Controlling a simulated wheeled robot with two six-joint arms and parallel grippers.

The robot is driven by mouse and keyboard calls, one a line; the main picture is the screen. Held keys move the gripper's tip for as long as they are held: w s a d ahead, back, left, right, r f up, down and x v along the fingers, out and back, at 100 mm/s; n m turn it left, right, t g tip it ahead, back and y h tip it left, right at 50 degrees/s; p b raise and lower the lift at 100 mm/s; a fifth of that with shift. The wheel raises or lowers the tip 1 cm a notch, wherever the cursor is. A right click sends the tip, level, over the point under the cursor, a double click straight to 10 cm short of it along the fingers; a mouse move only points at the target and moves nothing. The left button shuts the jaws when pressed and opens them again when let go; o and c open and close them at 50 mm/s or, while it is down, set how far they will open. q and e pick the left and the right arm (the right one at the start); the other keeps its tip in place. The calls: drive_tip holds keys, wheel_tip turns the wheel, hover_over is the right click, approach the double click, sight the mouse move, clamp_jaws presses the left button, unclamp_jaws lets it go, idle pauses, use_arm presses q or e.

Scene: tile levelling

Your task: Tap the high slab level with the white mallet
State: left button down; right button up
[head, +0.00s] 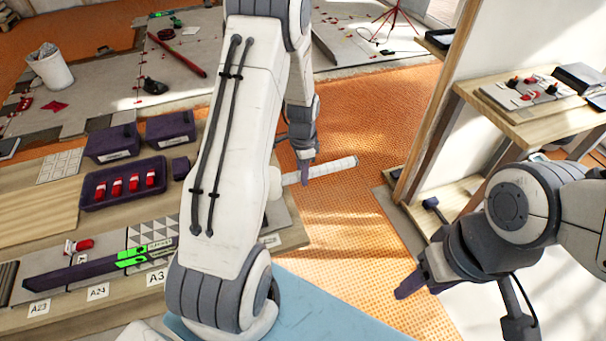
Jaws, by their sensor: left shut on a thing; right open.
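My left gripper (305,174) is shut on the white mallet, whose pale wrapped handle (334,169) points right. The mallet's whitish head (274,184) shows left of the gripper, partly hidden by my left arm. The mallet is over the right end of the bench, its handle reaching out over the orange floor. Grey slabs (60,291) lie at the bench front with a dark spirit level (88,271) across them. My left arm hides part of the slab row, and I cannot tell which slab is high. My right gripper (412,284) is open and empty, away from the bench at right.
A dark tray (86,200) of red pieces and dark bins (170,128) stand on the bench. A red clip piece (79,246) is beside the level. Wooden shelving (470,95) stands at right. Orange floor (370,220) between is open.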

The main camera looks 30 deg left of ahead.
use_arm(q)
drive_tip(key=shift+r, duration=0.25)
wheel_tip(320, 180, down, 7)
drive_tip(key=b, duration=0.5)
wheel_tip(320, 180, up, 7)
drive_tip(key=p, duration=0.5)
drive_tip(key=shift+f, duration=0.2)
drive_tip(key=shift+f, duration=0.1)
idle(1.5)
drive_tip(key=shift+f+b, duration=1.55)
drive_tip(key=shift+f, duration=0.55)
wheel_tip(320, 180, up, 5)
drive_tip(key=p, duration=0.4)
drive_tip(key=shift+s, duration=0.1)
drive_tip(key=shift+f, duration=0.15)
